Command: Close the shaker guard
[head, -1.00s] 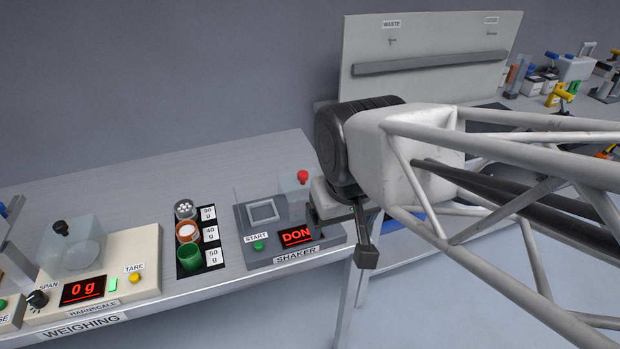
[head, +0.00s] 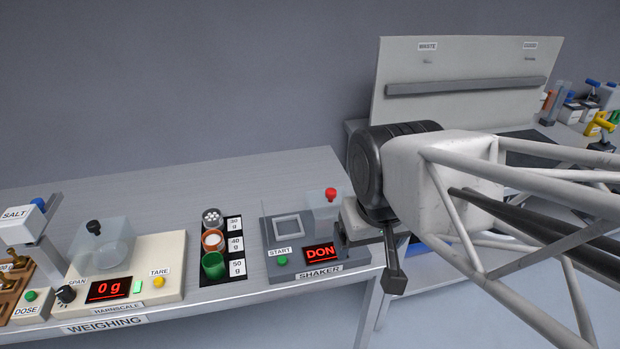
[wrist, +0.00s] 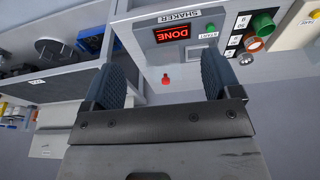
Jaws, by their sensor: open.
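The shaker (head: 275,262) is a grey box on the bench with a red display, a green START button and a square pale frame on top. The shaker guard (head: 322,208) is a clear, faint cover with a red knob (head: 331,194) at the shaker's back right; the frames do not show clearly how far open it is. My gripper (head: 370,258) is at the shaker's right side, open and empty. In the wrist view my gripper (wrist: 164,66) has its two dark ribbed fingers wide apart, with the red knob (wrist: 166,79) seen between them, not touching either.
Several cups in a black rack (head: 238,280) stand left of the shaker. Further left is the scale (head: 172,287) with a clear cover and black knob. A pale panel (head: 450,115) stands behind my arm. Bottles and tools crowd the far right. Bare bench lies behind the cups.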

